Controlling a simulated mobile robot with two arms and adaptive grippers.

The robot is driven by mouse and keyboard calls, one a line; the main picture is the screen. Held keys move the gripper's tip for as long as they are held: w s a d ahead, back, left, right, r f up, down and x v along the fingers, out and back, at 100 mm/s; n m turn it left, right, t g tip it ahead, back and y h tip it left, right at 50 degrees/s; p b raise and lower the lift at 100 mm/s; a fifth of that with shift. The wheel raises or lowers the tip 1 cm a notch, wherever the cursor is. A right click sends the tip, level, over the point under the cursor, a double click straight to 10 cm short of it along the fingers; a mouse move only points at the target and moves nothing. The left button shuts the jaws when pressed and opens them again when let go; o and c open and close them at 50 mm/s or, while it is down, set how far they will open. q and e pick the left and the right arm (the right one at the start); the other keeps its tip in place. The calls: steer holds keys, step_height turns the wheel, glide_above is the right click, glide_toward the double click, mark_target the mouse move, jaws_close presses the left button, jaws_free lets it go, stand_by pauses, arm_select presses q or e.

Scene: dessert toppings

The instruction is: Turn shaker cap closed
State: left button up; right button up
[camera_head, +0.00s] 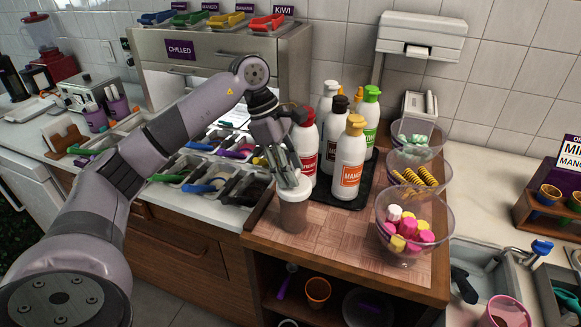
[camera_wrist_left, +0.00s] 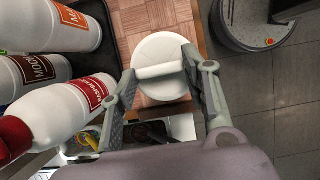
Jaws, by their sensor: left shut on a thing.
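The shaker (camera_head: 293,214) is a pale brownish cup standing upright on the wooden top near its left front edge. Its white cap (camera_head: 297,192) is on it; in the left wrist view the cap (camera_wrist_left: 160,48) is a round white disc with a raised bar (camera_wrist_left: 160,71) across it. My left gripper (camera_head: 289,180) comes down from above and is shut on the cap's bar, with one finger at each end in the left wrist view (camera_wrist_left: 163,73). The small spout detail of the cap is too small to tell. My right gripper is not in view.
Sauce bottles (camera_head: 346,160) stand on a black tray (camera_head: 352,202) right behind the shaker. Glass bowls of toppings (camera_head: 409,236) stand at the right edge. Topping trays with coloured scoops (camera_head: 208,178) lie left. Bare wood shows in front and right of the shaker.

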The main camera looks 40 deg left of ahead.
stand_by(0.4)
arm_select(q)
steer(key=o, duration=1.2)
steer(key=shift+c, duration=0.2)
steer(key=v, duration=1.2)
